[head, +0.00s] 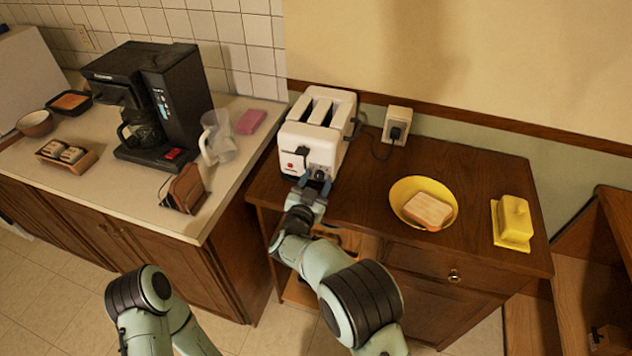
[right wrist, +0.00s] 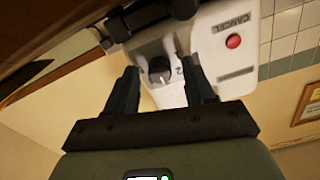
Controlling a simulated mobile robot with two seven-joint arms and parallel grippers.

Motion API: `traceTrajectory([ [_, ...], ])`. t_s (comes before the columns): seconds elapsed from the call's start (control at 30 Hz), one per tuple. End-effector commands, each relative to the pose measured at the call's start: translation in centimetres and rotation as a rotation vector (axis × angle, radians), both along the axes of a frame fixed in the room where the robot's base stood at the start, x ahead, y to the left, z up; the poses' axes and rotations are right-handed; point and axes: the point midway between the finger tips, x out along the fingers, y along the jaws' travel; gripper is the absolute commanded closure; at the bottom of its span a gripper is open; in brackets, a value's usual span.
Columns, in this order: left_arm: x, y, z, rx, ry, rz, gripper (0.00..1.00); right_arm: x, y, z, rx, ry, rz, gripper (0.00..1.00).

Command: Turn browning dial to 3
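The white two-slot toaster (head: 319,127) stands on the wooden cabinet with its front toward me. Its browning dial (right wrist: 160,70) is a dark round knob with a light pointer mark, on the pale front panel; the figures around it are too small to read surely. My right gripper (head: 314,184) is at the toaster's front, below the lever. In the right wrist view my right gripper (right wrist: 161,76) is open, one finger on each side of the dial, with gaps showing. My left gripper is out of view; only part of that arm shows.
A red CANCEL button (right wrist: 233,41) is beside the dial. To the toaster's right are a wall outlet with a plug (head: 397,128), a yellow bowl with bread (head: 400,190) and a yellow butter dish (head: 514,222). A coffee maker (head: 148,105) and glass pitcher (head: 219,137) stand left.

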Motion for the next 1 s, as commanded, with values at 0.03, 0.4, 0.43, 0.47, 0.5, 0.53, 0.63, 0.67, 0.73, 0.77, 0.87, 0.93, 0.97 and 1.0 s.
traceTrajectory([
  [0.03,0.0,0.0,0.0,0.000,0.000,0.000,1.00,0.0,0.0,0.0,0.000,0.000,0.000,0.46],
  [0.4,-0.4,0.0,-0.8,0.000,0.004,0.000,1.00,-2.2,0.8,-0.1,0.001,0.001,0.002,0.46],
  [0.43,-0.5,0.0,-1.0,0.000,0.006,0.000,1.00,-2.8,1.0,-0.1,0.001,0.001,0.003,0.46],
  [0.47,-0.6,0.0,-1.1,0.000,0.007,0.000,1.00,-3.4,1.2,-0.2,0.002,0.002,0.004,0.46],
  [0.5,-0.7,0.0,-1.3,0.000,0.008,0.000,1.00,-4.3,1.5,-0.2,0.001,0.001,0.003,0.46],
  [0.53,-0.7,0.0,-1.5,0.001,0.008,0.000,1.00,-4.9,1.7,-0.2,0.002,0.002,0.004,0.46],
  [0.63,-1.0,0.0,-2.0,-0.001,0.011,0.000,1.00,-7.2,2.4,-0.2,0.002,0.002,0.004,0.46],
  [0.67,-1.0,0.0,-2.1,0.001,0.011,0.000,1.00,-7.8,2.6,-0.2,0.002,0.002,0.005,0.46],
  [0.73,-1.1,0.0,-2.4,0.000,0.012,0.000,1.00,-9.2,3.0,-0.2,0.002,0.002,0.003,0.46],
  [0.77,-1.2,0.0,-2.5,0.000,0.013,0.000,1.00,-9.7,3.2,-0.2,0.001,0.001,0.002,0.46],
  [0.87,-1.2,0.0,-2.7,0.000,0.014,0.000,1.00,-11.2,3.7,-0.1,0.001,0.000,0.001,0.46],
  [0.93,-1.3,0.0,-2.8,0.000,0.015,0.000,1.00,-11.9,3.9,-0.1,0.001,0.000,0.001,0.46],
  [0.97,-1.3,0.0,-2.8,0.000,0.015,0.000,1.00,-12.1,4.0,-0.1,0.001,0.000,0.001,0.46],
  [1.0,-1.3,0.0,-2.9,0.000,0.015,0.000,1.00,-12.4,4.0,-0.1,0.000,0.000,0.001,0.46],
])
